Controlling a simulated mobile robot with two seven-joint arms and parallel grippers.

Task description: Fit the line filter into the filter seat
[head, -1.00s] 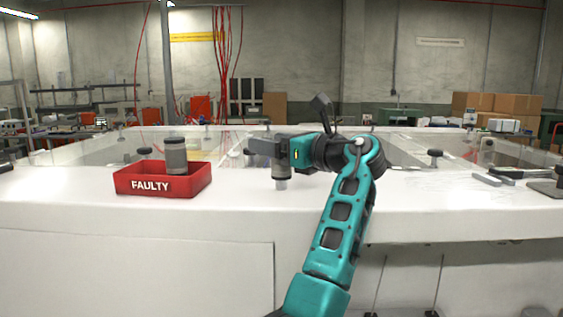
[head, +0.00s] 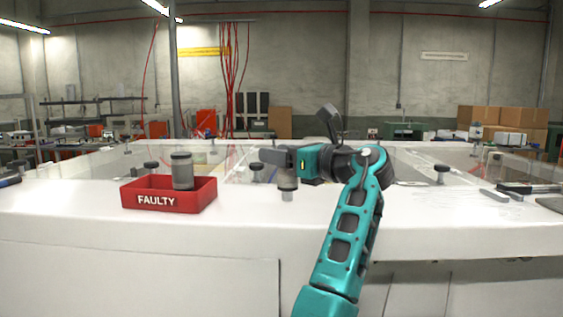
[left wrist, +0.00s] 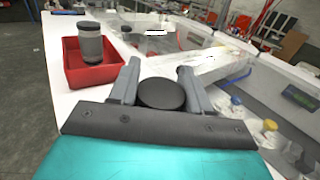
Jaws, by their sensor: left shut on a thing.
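My left gripper (head: 275,157) is shut on a line filter (head: 288,184), a grey upright cylinder with a narrower lower end. It hangs at the gripper over the white counter; whether its lower end touches the counter is unclear. In the left wrist view its round dark cap (left wrist: 162,94) sits between the two fingers (left wrist: 160,86). A similar grey cylinder with a dark cap (head: 182,172) stands in the red FAULTY bin (head: 168,202), left of my gripper. I cannot make out the filter seat. My right gripper is not in view.
The white counter (head: 80,212) has free room around the bin. Clear panels with dark knobs (head: 441,172) stand behind. Dark tools (head: 527,188) lie at the far right. Yellow- and blue-topped containers (left wrist: 237,103) show right in the left wrist view.

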